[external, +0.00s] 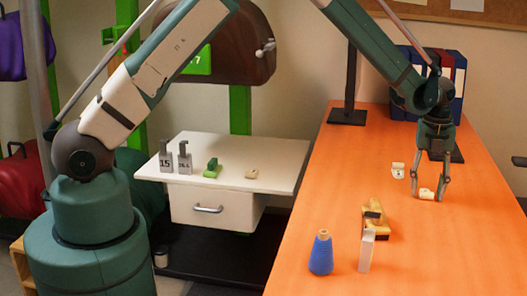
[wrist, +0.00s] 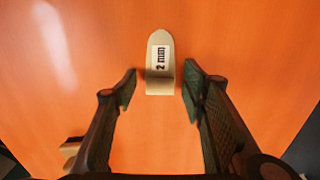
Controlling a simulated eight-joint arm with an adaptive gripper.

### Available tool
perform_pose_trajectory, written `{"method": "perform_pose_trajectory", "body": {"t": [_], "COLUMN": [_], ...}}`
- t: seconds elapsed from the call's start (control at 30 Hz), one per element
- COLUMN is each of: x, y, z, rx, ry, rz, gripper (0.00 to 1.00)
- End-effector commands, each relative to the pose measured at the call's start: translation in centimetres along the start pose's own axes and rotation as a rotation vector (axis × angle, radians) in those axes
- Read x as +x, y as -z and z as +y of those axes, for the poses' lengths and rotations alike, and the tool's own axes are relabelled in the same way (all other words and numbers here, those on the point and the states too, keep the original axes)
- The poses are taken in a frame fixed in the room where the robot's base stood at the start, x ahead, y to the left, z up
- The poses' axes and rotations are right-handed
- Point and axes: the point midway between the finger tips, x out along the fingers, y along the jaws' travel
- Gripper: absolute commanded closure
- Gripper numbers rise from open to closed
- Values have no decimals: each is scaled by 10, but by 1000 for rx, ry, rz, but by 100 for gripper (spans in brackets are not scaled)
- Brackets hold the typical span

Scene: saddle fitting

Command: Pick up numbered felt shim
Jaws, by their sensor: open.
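A cream felt shim (wrist: 160,75) with a rounded end and a white label reading "2 mm" lies flat on the orange table in the wrist view. In the external view this small pale shim (external: 426,194) is at my gripper's fingertips. My gripper (external: 430,196) points down over the table and is open. In the wrist view my gripper's fingers (wrist: 160,82) stand on either side of the shim's lower part, with a gap on each side. Another labelled cream piece (external: 398,171) lies to the left of my gripper; its marking is too small to read.
Nearer the camera on the orange table (external: 330,180) are yellow-and-black blocks (external: 375,222), a pale upright block (external: 366,250) and a blue cone spool (external: 321,253). Binders (external: 455,80) stand at the back. A white side table (external: 250,150) holds grey weights (external: 166,158), a green item (external: 212,168) and a cream piece (external: 251,173).

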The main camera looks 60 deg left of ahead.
Motion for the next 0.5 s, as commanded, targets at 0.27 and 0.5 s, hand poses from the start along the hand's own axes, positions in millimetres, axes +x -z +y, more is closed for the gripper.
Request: {"method": "perform_pose_trajectory", "body": {"t": [0.27,0.5], "x": [0,0], "y": [0,0], "z": [0,0], "rx": [0,0], "ry": [0,0], "rz": [0,0], "gripper": [82,82]}}
